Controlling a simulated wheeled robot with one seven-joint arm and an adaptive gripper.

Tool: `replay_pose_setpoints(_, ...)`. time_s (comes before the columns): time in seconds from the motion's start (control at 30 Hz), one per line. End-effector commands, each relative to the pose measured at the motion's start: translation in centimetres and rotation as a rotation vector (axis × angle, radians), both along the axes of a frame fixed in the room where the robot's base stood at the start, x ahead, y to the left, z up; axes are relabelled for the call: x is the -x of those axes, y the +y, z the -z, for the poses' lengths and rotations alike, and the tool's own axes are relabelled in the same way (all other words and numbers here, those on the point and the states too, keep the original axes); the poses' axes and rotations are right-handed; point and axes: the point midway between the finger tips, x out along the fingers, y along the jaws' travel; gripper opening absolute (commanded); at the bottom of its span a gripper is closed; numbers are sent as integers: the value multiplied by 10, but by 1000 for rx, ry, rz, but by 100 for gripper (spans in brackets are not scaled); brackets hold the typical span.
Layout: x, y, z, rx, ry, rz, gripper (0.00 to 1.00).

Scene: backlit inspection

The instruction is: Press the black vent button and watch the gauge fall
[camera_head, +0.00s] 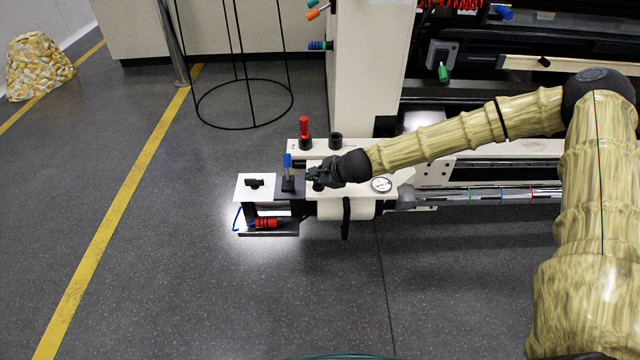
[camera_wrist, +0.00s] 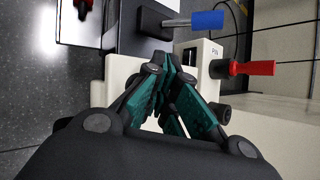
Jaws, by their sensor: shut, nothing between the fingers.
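The gauge (camera_head: 381,184) is a small round white dial with a dark rim on the cream housing, just right of my gripper; its needle is too small to read. My gripper (camera_head: 313,176) is shut and empty, low over the left part of that housing. In the wrist view its green-padded fingers (camera_wrist: 167,64) meet at the tips over the cream surface. A small black round part (camera_head: 319,187) shows just under the fingertips, partly hidden. I cannot tell whether it is the vent button or whether the fingers touch it.
A blue-handled lever (camera_head: 287,162) stands just left of my gripper. A red-handled lever (camera_head: 304,128) and a black knob (camera_head: 336,141) stand behind it. A white plate (camera_head: 254,186) with a black handle lies further left. The floor in front is clear.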

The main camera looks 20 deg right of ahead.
Motion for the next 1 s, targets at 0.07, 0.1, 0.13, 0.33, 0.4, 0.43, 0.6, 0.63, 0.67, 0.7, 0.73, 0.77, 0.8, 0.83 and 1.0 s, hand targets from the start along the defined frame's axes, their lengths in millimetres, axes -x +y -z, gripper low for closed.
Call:
replay_pose_setpoints(0.07, 0, 0, 1, 0, 0, 0, 0)
replay_pose_setpoints(0.1, 0, 0, 2, 0, 0, 0, 0)
replay_pose_setpoints(0.13, 0, 0, 2, 0, 0, 0, 0)
replay_pose_setpoints(0.33, 0, 0, 3, 1, 0, 1, 0)
replay_pose_setpoints(0.4, 0, 0, 3, 1, 0, 1, 0)
replay_pose_setpoints(0.43, 0, 0, 3, 1, 0, 1, 0)
replay_pose_setpoints(0.6, 0, 0, 0, 1, 0, 1, 0)
replay_pose_setpoints(0.63, 0, 0, -1, 1, 0, 1, 0)
replay_pose_setpoints(0.67, 0, 0, -2, 1, 0, 1, 0)
replay_pose_setpoints(0.7, 0, 0, -4, 0, 0, 0, 0)
replay_pose_setpoints(0.73, 0, 0, -6, 0, 0, 0, 0)
replay_pose_setpoints(0.77, 0, 0, -7, 0, 0, 0, 0)
replay_pose_setpoints(0.8, 0, 0, -10, 0, 0, 0, 0)
replay_pose_setpoints(0.83, 0, 0, -11, 1, 0, -1, 0)
replay_pose_setpoints(1.0, 0, 0, -14, 0, 0, 0, 0)
